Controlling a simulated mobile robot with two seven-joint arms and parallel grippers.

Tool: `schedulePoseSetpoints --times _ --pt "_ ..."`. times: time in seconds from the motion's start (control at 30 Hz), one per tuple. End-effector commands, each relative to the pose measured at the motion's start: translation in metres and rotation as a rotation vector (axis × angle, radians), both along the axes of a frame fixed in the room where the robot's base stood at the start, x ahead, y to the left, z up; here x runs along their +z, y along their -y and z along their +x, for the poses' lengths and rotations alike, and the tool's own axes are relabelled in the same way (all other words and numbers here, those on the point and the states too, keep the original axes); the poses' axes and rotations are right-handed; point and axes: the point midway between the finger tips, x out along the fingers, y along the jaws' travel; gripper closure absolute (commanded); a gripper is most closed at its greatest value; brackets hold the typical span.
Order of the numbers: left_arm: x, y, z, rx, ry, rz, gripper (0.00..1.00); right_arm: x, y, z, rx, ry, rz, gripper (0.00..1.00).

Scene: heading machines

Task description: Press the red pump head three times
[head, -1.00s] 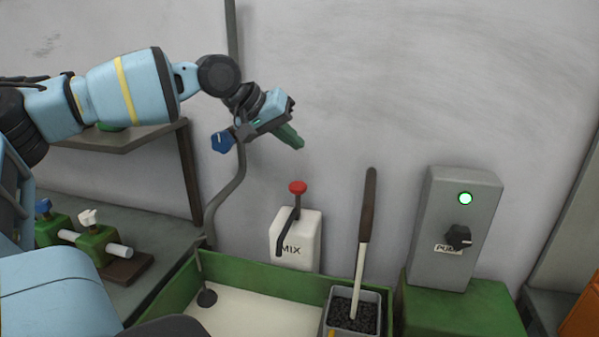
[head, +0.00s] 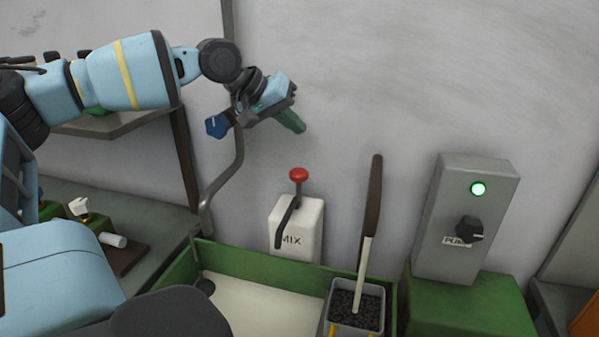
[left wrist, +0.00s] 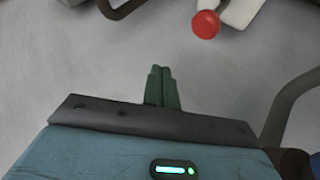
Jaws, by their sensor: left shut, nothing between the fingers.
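The red pump head (head: 298,174) sits on top of a white container (head: 309,228) marked MIX, with a dark spout curving down its front. My left gripper (head: 300,128) is above the pump head in the head view, apart from it, with its green fingers pointing down and to the right. The fingers are shut together and empty. In the left wrist view the fingers (left wrist: 161,80) lie side by side, and the red pump head (left wrist: 206,24) shows at the top, right of the fingertips. My right gripper is not in view.
The container stands behind a green-rimmed tray (head: 260,270). A dark-handled tool (head: 372,200) stands upright in a box of black granules (head: 355,310). A grey control box (head: 455,240) with a lit green lamp is at right. A bent grey pipe (head: 225,180) runs left of the container.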

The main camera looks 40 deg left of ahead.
Motion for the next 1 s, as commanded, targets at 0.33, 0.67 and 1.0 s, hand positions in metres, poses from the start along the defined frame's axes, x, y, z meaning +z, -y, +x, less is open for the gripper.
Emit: schedulePoseSetpoints --times 0.33,0.67,1.0 --pt "-0.047 0.001 0.000 -0.001 -0.004 -0.002 1.00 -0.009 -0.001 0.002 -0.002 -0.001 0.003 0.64" --pt "-0.070 0.000 0.000 -0.002 -0.001 0.000 1.00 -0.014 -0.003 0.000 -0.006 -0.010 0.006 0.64" --pt "-0.072 0.000 0.000 -0.001 -0.001 0.000 1.00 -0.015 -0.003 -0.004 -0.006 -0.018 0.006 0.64"
